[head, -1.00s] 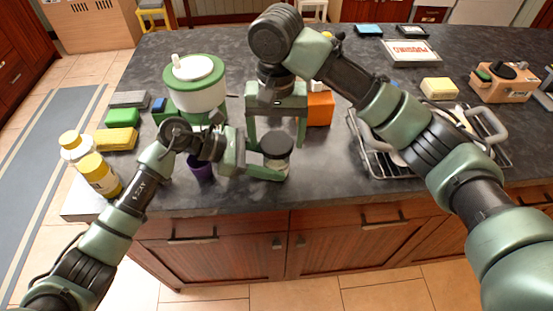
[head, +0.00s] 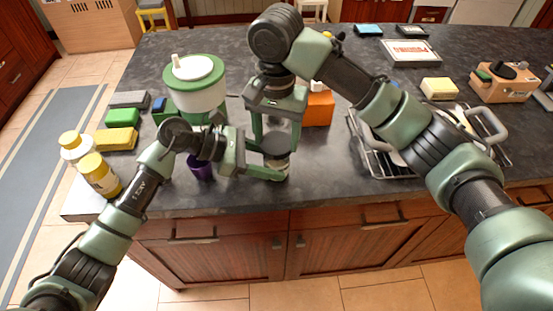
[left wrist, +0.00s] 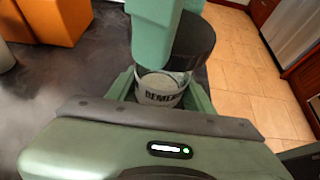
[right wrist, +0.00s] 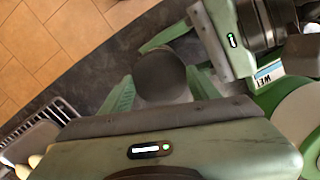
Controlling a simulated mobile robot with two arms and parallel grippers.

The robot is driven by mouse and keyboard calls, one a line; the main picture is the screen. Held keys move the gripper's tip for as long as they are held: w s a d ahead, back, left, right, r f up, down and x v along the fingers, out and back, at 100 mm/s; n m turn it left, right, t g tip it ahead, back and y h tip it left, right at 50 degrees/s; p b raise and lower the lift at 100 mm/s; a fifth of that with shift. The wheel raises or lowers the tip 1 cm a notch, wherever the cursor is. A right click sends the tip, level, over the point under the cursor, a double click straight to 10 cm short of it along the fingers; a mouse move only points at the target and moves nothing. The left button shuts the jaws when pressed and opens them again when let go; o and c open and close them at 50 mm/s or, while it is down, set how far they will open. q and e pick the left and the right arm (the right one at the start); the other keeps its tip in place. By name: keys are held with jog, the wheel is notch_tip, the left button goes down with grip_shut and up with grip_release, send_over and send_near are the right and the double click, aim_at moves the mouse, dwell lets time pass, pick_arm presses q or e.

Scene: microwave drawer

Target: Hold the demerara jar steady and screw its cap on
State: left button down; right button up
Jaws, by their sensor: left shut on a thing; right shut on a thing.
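The demerara jar (head: 277,169) stands near the counter's front edge, clear with a pale label; its lettering shows in the left wrist view (left wrist: 160,92). My left gripper (head: 274,165) comes from the left and is shut around the jar's body. The dark, round cap (head: 277,143) sits at the jar's top and also shows in the right wrist view (right wrist: 160,75). My right gripper (head: 277,140) points down from above, shut on the cap with a finger on either side. Whether the threads are engaged is hidden.
A purple cup (head: 201,168) stands close behind my left gripper. A green-and-white dispenser (head: 195,85) and an orange block (head: 319,109) stand behind. A wire rack (head: 379,164) lies to the right.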

jog(key=m, duration=1.4)
jog(key=o, duration=1.4)
jog(key=shift+o, duration=0.2)
jog(key=shift+r, duration=2.5)
